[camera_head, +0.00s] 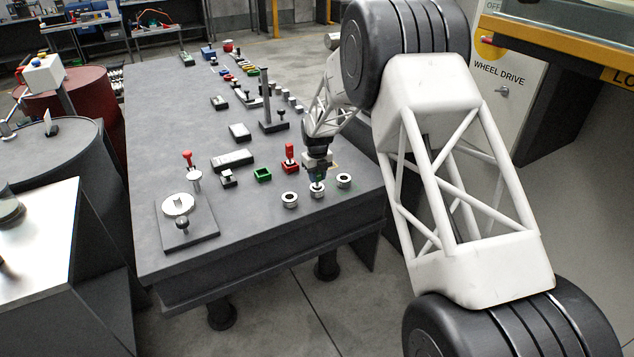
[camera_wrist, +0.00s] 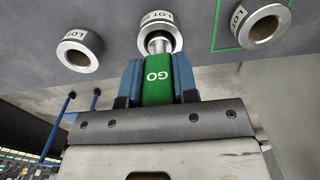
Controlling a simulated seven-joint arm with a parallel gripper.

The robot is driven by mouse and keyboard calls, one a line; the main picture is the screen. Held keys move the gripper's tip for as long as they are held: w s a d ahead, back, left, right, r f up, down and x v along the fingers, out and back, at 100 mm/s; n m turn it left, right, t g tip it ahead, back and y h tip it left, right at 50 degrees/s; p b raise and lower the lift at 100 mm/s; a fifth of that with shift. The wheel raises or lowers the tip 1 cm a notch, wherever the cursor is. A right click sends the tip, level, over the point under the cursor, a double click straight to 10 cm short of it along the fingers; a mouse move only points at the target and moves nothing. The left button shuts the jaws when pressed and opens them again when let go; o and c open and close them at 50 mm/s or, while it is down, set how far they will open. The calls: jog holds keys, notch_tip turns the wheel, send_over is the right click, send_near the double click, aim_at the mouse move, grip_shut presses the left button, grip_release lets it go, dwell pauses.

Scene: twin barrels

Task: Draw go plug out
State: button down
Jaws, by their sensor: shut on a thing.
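The go plug (camera_wrist: 158,88) has a green body marked "GO" and a metal pin at its far end. My gripper (camera_wrist: 158,85) is shut on the green body, with a blue jaw on each side. The pin meets the mouth of the middle ring (camera_wrist: 160,22), marked "LOT"; how deep it sits is hidden. In the head view my gripper (camera_head: 318,173) points down over the middle ring (camera_head: 317,190) near the table's front right, and the plug is mostly hidden by the jaws.
Matching rings stand to the left (camera_head: 289,200) and right (camera_head: 344,181) of the middle one. A tall grey post (camera_head: 266,98) stands farther back.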

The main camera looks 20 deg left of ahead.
jog(key=shift+r, duration=0.25)
jog(key=shift+r, duration=5.25)
jog(key=shift+d, duration=0.1)
jog(key=w+d+f+n, duration=0.2)
jog(key=d+f+n, duration=0.4)
jog(key=d, duration=0.4)
jog(key=w+d+f+n, duration=0.3)
jog(key=d+f, duration=0.5)
jog(key=d, duration=0.3)
jog(key=s+d+f+n, duration=0.6)
jog(key=d+f+n, duration=0.3)
jog(key=d+f, duration=0.2)
jog(key=s+d+f+n, duration=0.6)
jog(key=d+f+n, duration=0.3)
jog(key=d+f, duration=0.2)
jog(key=shift+d, duration=1.05)
